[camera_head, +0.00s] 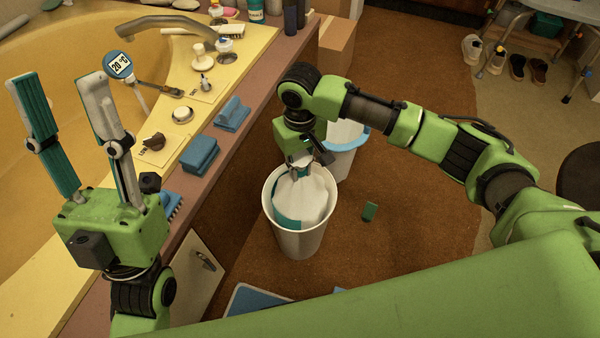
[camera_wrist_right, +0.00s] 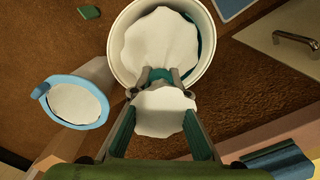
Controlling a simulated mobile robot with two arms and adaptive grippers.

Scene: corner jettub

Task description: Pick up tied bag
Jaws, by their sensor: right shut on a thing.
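The tied bag (camera_head: 305,195) is white with teal showing at its side, and it sits inside a tall white bin (camera_head: 298,242) on the brown floor. In the right wrist view the bag (camera_wrist_right: 160,45) has a teal tie at its neck and a white tuft (camera_wrist_right: 164,112) above it. My right gripper (camera_head: 302,170) points down at the bin's mouth, and its fingertips (camera_wrist_right: 160,76) are shut on the bag's neck. The bag's lower part is hidden in the bin. My left gripper (camera_head: 56,80) is open and empty, raised in front of the yellow tub.
A second bin with a blue rim (camera_head: 340,146) stands just behind. A small green block (camera_head: 370,211) lies on the floor to the right. The tub ledge with blue sponges (camera_head: 200,154) runs along the left. Shoes (camera_head: 518,67) stand at the back right.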

